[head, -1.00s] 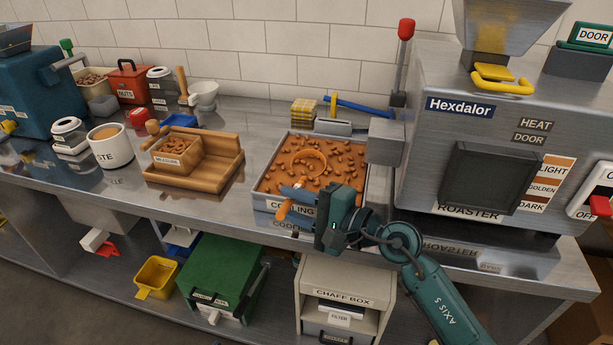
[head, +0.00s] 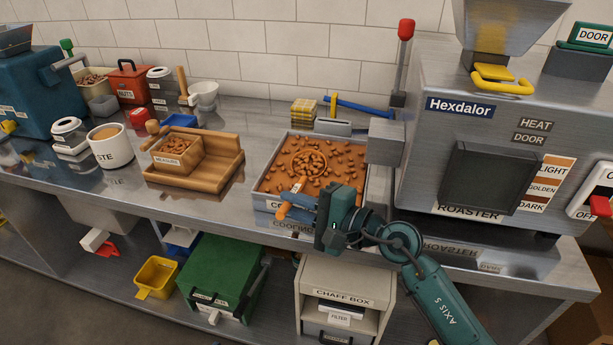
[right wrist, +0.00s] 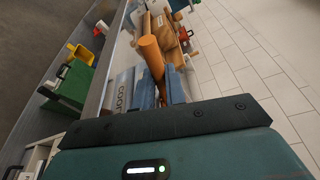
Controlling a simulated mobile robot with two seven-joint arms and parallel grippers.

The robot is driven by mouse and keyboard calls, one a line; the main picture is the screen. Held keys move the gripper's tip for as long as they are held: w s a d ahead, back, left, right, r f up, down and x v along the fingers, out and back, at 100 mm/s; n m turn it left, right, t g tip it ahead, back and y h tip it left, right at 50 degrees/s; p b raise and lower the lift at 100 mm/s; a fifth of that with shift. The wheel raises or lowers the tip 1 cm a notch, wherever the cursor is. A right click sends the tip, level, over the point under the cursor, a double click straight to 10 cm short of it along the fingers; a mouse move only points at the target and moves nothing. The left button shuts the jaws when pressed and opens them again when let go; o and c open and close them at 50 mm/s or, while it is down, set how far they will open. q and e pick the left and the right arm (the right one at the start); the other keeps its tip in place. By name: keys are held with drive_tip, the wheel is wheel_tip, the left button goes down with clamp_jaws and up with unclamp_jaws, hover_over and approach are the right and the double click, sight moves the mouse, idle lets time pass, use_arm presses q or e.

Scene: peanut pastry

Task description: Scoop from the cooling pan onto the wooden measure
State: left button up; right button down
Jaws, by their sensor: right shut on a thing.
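The cooling pan (head: 360,170) is a square metal tray with brown contents and scattered peanuts, at the front edge of the counter. An orange scoop (head: 285,210) has its round bowl in the pan, and the bowl is filled with peanuts. My right gripper (head: 300,203) is shut on the scoop's handle at the pan's front rim. The handle also shows between the blue fingers in the right wrist view (right wrist: 151,54). The wooden measure (head: 172,161) is a small labelled box on a wooden tray (head: 215,178), left of the pan, with some peanuts inside. My left gripper is out of view.
The grey roaster (head: 425,150) stands close right of the pan. Bare counter (head: 262,140) lies between pan and wooden tray. A white cup (head: 110,150) stands left of the tray. A chaff box (head: 342,285) is below the counter.

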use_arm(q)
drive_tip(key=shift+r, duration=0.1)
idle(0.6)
